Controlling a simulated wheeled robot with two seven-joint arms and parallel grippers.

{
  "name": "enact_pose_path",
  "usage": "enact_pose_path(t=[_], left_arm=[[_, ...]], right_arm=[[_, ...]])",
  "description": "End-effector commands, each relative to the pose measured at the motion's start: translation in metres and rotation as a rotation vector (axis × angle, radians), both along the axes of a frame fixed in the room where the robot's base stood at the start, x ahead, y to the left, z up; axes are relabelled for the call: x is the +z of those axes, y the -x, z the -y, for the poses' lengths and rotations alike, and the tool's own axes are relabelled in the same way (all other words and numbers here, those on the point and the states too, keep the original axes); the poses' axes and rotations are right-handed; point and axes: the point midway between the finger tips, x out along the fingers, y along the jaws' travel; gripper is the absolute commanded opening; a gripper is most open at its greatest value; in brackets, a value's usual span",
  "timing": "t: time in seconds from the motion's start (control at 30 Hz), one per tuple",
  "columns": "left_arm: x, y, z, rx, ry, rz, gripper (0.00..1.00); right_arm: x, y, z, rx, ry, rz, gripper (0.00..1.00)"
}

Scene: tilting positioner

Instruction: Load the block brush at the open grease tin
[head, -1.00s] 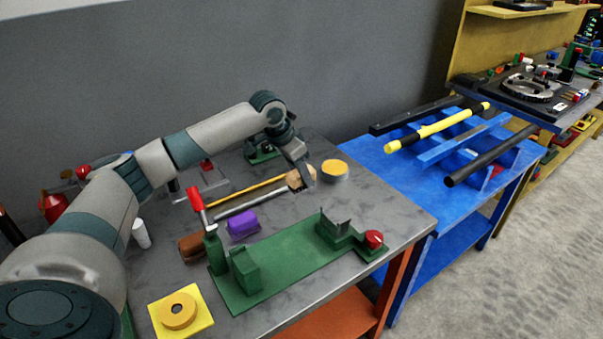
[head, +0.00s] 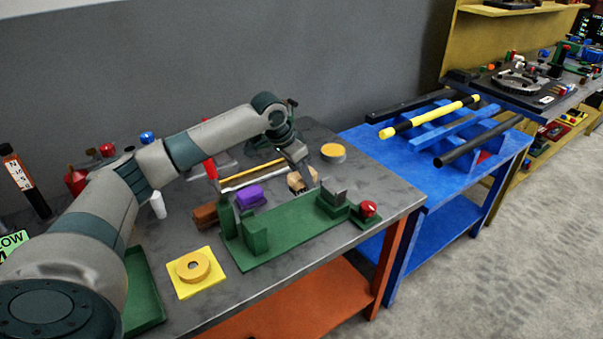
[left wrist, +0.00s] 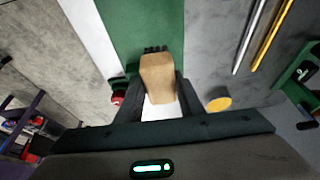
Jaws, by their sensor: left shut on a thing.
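My left gripper (head: 304,180) is shut on the wooden block brush (head: 299,178), above the grey bench. In the head view its dark bristles point down. In the left wrist view the brush (left wrist: 157,80) sits between the fingers (left wrist: 158,98), with dark bristles at its far end over a green plate. The open grease tin (head: 333,151), a short grey tin with a yellow-orange top, stands behind and to the right of the brush, apart from it. It also shows in the left wrist view (left wrist: 219,104), right of the gripper. Grease on the bristles cannot be made out. My right gripper is out of view.
A green fixture (head: 285,230) with upright blocks and a red knob (head: 368,208) lies in front of the brush. A purple block (head: 249,195), brown block (head: 205,215) and yellow plate (head: 205,285) are left. A blue table (head: 370,150) with bars stands right.

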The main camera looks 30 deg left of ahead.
Motion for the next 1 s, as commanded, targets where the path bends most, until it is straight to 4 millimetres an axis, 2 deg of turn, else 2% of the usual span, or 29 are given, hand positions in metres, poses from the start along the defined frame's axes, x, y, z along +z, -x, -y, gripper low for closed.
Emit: enact_pose_path(t=[0.33, 0.53, 0.67, 0.9, 1.0], left_arm=[[-0.007, 0.014, 0.017, 0.029, 0.001, 0.001, 0.16], [-0.017, 0.034, 0.043, 0.068, 0.0, 0.0, 0.16], [-0.028, 0.054, 0.069, 0.108, 0.002, 0.001, 0.16], [-0.058, 0.113, 0.144, 0.235, 0.005, 0.0, 0.16], [-0.068, 0.131, 0.167, 0.281, 0.005, 0.0, 0.16]], right_arm=[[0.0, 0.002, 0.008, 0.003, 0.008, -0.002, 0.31], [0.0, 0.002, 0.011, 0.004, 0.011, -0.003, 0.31], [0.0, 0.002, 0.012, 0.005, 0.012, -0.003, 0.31], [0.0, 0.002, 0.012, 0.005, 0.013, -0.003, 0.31], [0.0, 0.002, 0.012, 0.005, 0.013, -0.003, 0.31]])
